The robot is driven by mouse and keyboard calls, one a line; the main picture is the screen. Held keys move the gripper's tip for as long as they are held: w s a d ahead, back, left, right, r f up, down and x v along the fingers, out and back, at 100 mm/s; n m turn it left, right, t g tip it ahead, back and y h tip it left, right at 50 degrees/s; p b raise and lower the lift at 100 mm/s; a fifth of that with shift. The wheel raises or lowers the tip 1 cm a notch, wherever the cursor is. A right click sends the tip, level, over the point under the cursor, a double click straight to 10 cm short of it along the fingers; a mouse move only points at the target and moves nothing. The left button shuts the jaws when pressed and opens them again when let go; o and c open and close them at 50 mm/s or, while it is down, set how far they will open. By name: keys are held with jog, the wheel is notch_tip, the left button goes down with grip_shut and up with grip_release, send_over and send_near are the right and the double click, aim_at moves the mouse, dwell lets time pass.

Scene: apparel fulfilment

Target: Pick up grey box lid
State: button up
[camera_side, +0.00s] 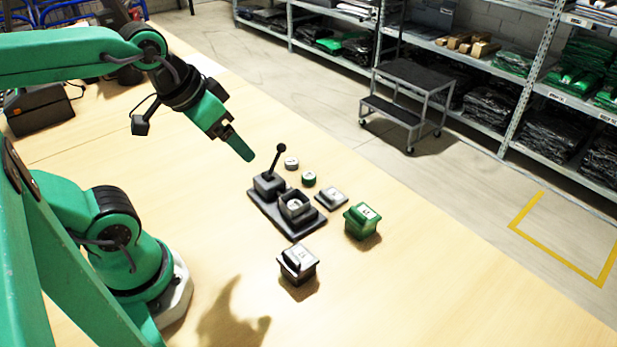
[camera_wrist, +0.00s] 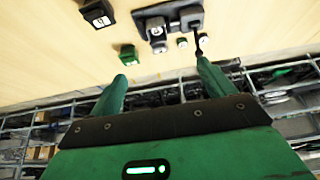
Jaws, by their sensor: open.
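A loose grey box lid (camera_side: 331,198) lies flat on the table, just right of the dark fixture (camera_side: 262,213). In the wrist view the lid (camera_wrist: 160,48) shows below the fixture (camera_wrist: 181,10), between my two fingers. An open grey box (camera_side: 296,206) stands on the fixture beside the upright black lever (camera_side: 279,158). My gripper (camera_side: 245,152) is open and empty, raised above the table to the upper left of the lid. The wrist view shows its two green fingers spread apart (camera_wrist: 160,68).
A closed green box (camera_side: 362,221) stands right of the lid, and a closed grey-topped box (camera_side: 298,264) stands in front. A white disc (camera_side: 291,163) and a green disc (camera_side: 308,179) lie behind. The table's right foreground is clear.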

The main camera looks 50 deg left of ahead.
jog(key=g, duration=0.6)
send_over(334, 195)
notch_tip(334, 195, down, 17)
jog(key=shift+a+r, duration=0.1)
jog(key=shift+f, duration=1.3)
